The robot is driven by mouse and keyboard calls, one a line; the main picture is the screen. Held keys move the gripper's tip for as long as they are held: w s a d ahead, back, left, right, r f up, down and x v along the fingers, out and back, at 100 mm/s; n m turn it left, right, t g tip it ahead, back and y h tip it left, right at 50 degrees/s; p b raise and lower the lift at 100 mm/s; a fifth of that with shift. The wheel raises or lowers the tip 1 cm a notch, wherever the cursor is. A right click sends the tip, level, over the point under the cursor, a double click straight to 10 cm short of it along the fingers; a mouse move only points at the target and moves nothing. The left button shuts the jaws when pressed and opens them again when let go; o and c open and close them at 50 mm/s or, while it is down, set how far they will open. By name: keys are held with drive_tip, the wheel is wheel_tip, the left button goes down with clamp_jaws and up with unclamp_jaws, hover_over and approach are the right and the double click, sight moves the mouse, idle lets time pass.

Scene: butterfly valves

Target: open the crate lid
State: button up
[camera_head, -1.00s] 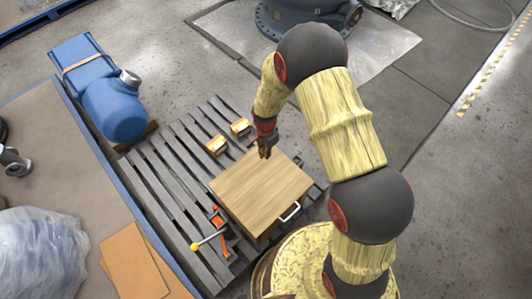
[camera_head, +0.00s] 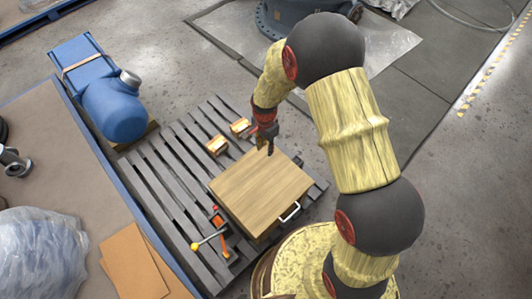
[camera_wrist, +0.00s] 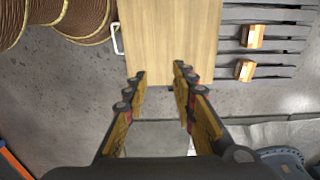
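The wooden crate (camera_head: 258,190) sits on a grey slatted pallet, its flat lid shut. A white handle (camera_head: 290,212) is on its near right side; in the wrist view the handle (camera_wrist: 117,38) shows at the left edge of the crate lid (camera_wrist: 170,35). My gripper (camera_head: 268,146) is above the lid's far edge. In the wrist view my gripper (camera_wrist: 158,75) is open and empty, with its two fingers apart over the lid's edge. I cannot tell how high it is above the lid.
Two small wooden blocks (camera_head: 217,145) (camera_head: 240,127) lie on the pallet (camera_head: 165,175) beside the crate. An orange valve with a yellow-knobbed lever (camera_head: 208,240) stands near its left side. A blue motor (camera_head: 113,108) is at left.

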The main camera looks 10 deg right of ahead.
wheel_tip(320, 180, up, 7)
idle(0.3)
drive_tip(key=shift+c, duration=1.2)
